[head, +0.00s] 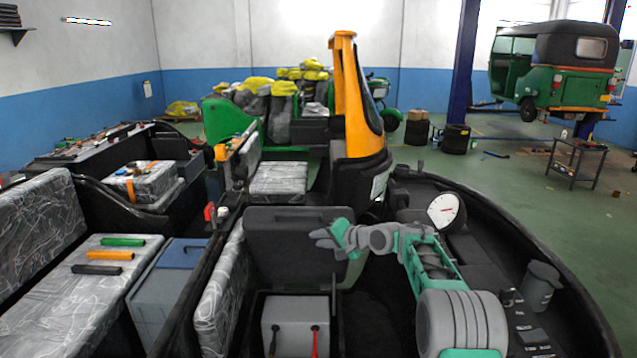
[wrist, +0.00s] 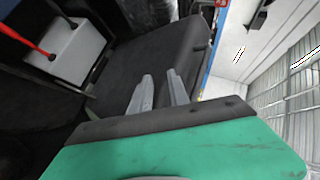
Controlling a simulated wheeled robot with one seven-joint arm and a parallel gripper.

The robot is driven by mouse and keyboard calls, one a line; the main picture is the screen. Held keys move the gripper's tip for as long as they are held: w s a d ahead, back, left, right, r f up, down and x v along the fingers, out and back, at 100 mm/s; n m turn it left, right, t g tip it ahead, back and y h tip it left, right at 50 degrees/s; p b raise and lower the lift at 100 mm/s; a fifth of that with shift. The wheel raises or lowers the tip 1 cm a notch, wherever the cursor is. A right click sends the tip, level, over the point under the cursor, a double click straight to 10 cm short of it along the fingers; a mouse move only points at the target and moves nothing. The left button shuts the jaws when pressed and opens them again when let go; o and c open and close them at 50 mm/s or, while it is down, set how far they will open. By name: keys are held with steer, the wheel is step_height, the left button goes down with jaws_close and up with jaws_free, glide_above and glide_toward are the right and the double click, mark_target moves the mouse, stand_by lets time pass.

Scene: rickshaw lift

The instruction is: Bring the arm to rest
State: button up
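My gripper (head: 322,237) is at the end of my green and grey arm, in the middle of the head view. It points left, in front of a dark upright panel (head: 290,240). In the wrist view its two grey fingers (wrist: 160,84) stand a little apart with a gap between them and nothing in it. The dark panel also fills the middle of the wrist view (wrist: 150,50), beyond the fingertips. I cannot tell whether the fingers touch it.
A grey box (head: 296,322) with a black and a red handle sits below the panel. Left are wrapped seats with coloured bars (head: 104,255) and a blue-lidded box (head: 165,300). A dial (head: 443,211) and a grey cup (head: 541,287) are right.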

steer(key=s+d+f+n+g+h, duration=0.1)
steer(key=s+d+f+g+h, duration=0.15)
steer(key=f, duration=0.45)
steer(key=s+d+f+n+g+h, duration=0.1)
steer(key=s+d+f, duration=0.15)
steer(key=f, duration=0.45)
steer(key=s+d+f+n+g+h, duration=0.1)
steer(key=s+d+f+g, duration=0.15)
steer(key=s+f, duration=0.4)
steer(key=s+d+f+n+g+h, duration=0.2)
steer(key=s+d+f, duration=0.1)
steer(key=s, duration=0.7)
steer(key=s+d+r+g+h, duration=0.1)
steer(key=s+d+r, duration=0.15)
steer(key=s, duration=0.65)
steer(key=s+d+r+h, duration=0.15)
steer(key=s+r, duration=0.25)
steer(key=s, duration=0.4)
steer(key=s+d+r+g, duration=0.1)
steer(key=s+d+r, duration=0.15)
steer(key=s, duration=0.65)
step_height(320, 180, up, 12)
steer(key=a+t, duration=0.2)
steer(key=t, duration=0.2)
steer(key=shift+w+f+t, duration=0.15)
steer(key=shift+w+t, duration=0.15)
steer(key=shift+w, duration=0.15)
